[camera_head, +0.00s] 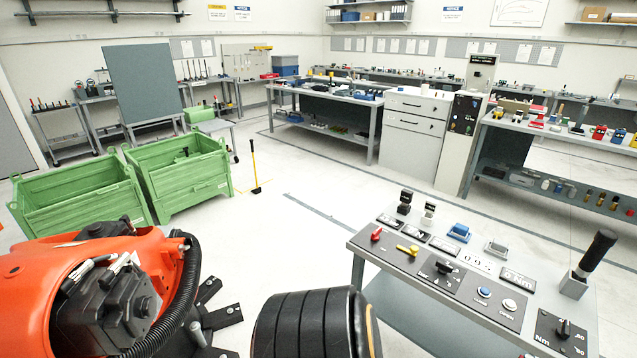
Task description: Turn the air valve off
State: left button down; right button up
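A grey control table (410,312) stands at the lower right with a dark panel on its top. A red lever handle (376,234) sits near the panel's left edge. A yellow lever handle (407,250) sits just right of it. I cannot tell which of these is the air valve, and the labels are too small to read. A black rotary knob (444,267) is further right on the panel. Neither of my grippers shows in this view, and nothing is seen touching the levers.
A blue button (484,292), a white button (509,304) and an upright black-handled lever (597,252) are also on the control table. Green bins (182,181) stand at the left. Workbenches (375,132) line the back. The floor between is mostly clear.

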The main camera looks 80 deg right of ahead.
aim_at(376, 236)
jog(key=z, duration=3.2)
